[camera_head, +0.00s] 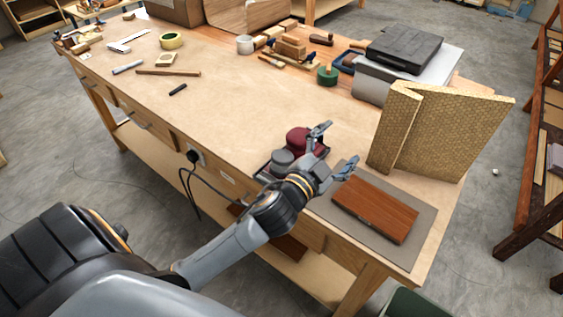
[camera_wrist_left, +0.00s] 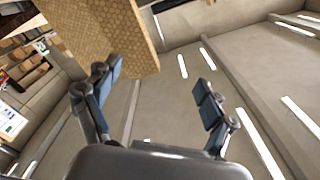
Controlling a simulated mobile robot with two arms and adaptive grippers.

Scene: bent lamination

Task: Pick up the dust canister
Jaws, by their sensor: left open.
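A dark red rounded body (camera_head: 301,141) and a grey rounded part (camera_head: 283,160) sit together on a dark base near the front edge of the workbench. The grey part may be the dust canister; I cannot tell for sure. My left gripper (camera_head: 335,150) is open and empty, just to the right of them, and its arm hides part of their base. In the left wrist view the open fingers (camera_wrist_left: 156,80) have nothing between them. My right gripper is not in view.
A brown wooden board (camera_head: 375,208) lies on a grey mat (camera_head: 405,255) right of my gripper. A bent honeycomb panel (camera_head: 440,130) stands behind it and also shows in the left wrist view (camera_wrist_left: 95,30). The bench's middle (camera_head: 230,100) is mostly clear.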

